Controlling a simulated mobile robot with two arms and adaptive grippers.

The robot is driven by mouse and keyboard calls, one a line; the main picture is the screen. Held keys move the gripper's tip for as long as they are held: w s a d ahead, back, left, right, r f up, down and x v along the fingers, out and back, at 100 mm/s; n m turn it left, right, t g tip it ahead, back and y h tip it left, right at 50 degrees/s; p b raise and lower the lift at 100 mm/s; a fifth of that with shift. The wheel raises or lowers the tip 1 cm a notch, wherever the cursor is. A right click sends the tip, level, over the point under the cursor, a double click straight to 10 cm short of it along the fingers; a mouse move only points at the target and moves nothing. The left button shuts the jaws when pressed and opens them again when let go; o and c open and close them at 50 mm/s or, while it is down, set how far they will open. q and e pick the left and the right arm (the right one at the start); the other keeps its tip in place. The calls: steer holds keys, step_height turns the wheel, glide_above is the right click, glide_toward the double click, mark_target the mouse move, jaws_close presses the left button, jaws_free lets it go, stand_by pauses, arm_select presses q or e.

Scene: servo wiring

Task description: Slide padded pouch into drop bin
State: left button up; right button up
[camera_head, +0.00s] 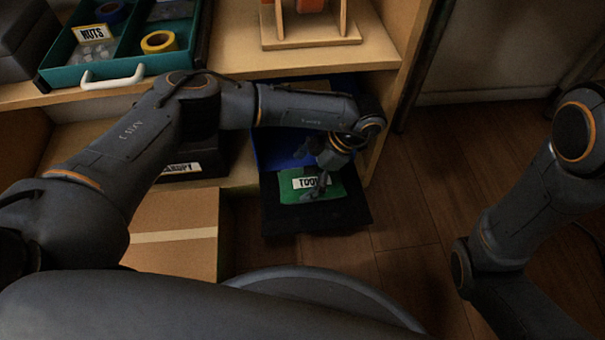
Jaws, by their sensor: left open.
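A green flat piece (291,196) with a white label reading "TOO…" lies on a black, flat-looking item (346,213) at the lower shelf's front edge. I cannot tell whether the green piece, the black item or both make up the padded pouch. A blue surface (270,150) lies just behind, partly under my left arm; it may be the drop bin, but its walls are hidden. My left gripper (317,190) points down over the green piece, open, its fingers beside the label. Whether it touches is unclear. My right gripper is out of view.
A cardboard box (175,250) stands left of the black item. A dark labelled bin (207,165) sits on the lower shelf. Above are a teal tray (60,76) with tape rolls and a wooden stand (310,42). Wooden floor (410,205) at right is clear.

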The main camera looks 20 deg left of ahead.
arm_select(q)
steer(key=v, duration=1.2)
